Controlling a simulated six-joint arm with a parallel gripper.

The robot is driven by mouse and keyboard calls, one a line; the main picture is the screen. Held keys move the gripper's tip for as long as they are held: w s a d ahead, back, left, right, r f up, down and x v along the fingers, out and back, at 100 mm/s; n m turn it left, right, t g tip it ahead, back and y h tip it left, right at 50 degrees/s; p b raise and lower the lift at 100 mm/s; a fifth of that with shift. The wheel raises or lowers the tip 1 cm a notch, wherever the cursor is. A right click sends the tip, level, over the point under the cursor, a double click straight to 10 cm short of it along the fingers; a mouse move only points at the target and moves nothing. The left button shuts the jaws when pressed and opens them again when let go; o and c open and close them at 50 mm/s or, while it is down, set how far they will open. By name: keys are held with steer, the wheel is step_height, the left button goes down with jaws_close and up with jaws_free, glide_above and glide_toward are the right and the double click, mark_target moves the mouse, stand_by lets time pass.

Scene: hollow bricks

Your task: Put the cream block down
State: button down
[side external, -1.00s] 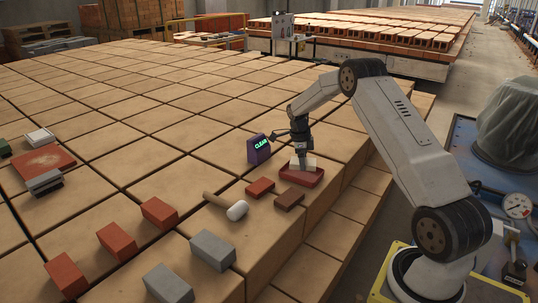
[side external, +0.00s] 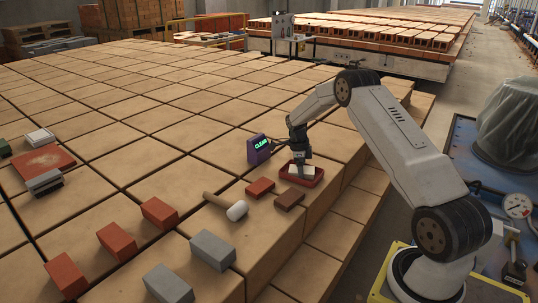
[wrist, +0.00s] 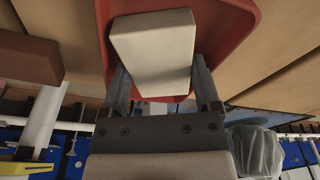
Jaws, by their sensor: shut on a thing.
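The cream block (side external: 297,172) is inside the red tray (side external: 317,181), low between its walls; whether it touches the tray floor cannot be told. My gripper (side external: 300,166) points down over the tray and is shut on the block. In the wrist view, the cream block (wrist: 153,45) sits between the two fingers of my gripper (wrist: 163,76), with the red tray (wrist: 236,22) around and behind it. The block's underside is hidden.
A purple box (side external: 258,149) reading CLEAR stands left of the tray. A red brick (side external: 260,187), a brown brick (side external: 289,199) and a mallet (side external: 236,211) lie nearby. Grey and red bricks lie farther left. The brick surface drops off right of the tray.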

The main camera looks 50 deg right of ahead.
mark_target(296, 168)
steer(key=shift+f, duration=0.15)
jaws_free()
step_height(296, 168, up, 12)
steer(key=w, duration=0.1)
steer(key=shift+w+a, duration=0.3)
steer(key=shift+a, duration=0.1)
stand_by(0.6)
